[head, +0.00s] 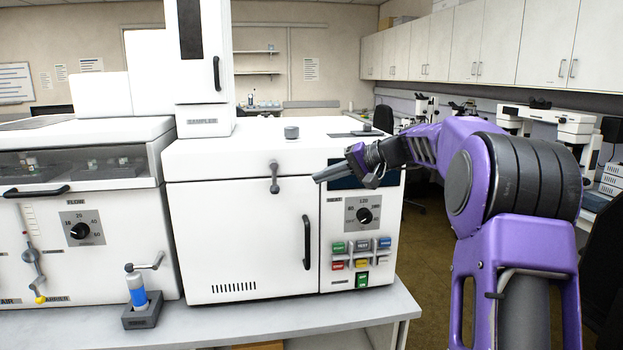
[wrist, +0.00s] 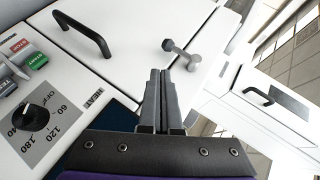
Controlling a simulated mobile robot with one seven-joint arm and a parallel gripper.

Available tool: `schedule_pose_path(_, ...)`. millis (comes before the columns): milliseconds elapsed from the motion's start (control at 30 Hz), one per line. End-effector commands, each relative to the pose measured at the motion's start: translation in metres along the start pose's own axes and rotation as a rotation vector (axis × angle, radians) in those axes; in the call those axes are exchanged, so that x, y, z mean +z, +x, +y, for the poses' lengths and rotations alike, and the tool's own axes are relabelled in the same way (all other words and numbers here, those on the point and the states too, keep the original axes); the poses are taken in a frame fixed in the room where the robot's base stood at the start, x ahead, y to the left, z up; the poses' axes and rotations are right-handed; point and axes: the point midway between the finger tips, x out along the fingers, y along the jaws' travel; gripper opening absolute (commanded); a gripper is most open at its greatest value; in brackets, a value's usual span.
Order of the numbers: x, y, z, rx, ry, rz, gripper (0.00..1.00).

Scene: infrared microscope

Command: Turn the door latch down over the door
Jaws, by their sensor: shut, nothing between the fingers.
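The door latch (head: 274,176) is a small grey lever at the top of the white oven door (head: 240,235). Its arm hangs down from its pivot, with its lower end over the door's top edge. In the wrist view, the latch (wrist: 181,53) lies just beyond my fingertips, its knob end toward the upper left. My gripper (head: 317,179) is shut and empty, to the right of the latch and apart from it. Its two fingers also show pressed together in the wrist view (wrist: 163,75). Nothing hides the latch in either view.
The black door handle (head: 306,242) stands out from the door below and right of the latch. The control panel with a dial (head: 363,215) and coloured buttons lies below my gripper.

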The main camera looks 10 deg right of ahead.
Motion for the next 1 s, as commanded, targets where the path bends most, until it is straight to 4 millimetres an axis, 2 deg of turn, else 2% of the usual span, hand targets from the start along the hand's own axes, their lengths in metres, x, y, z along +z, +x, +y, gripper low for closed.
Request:
schedule_pose_path(33, 0.0, -0.013, 0.003, 0.0, 0.0, 0.003, 0.0)
schedule_pose_path(200, 0.001, -0.044, 0.011, -0.001, -0.001, 0.001, 0.0)
schedule_pose_path(400, 0.002, -0.062, 0.016, -0.002, -0.002, -0.001, 0.0)
schedule_pose_path(833, 0.003, -0.063, 0.016, 0.004, -0.008, -0.005, 0.0)
schedule_pose_path(1000, 0.017, -0.041, 0.015, 0.1, -0.106, -0.038, 0.0)
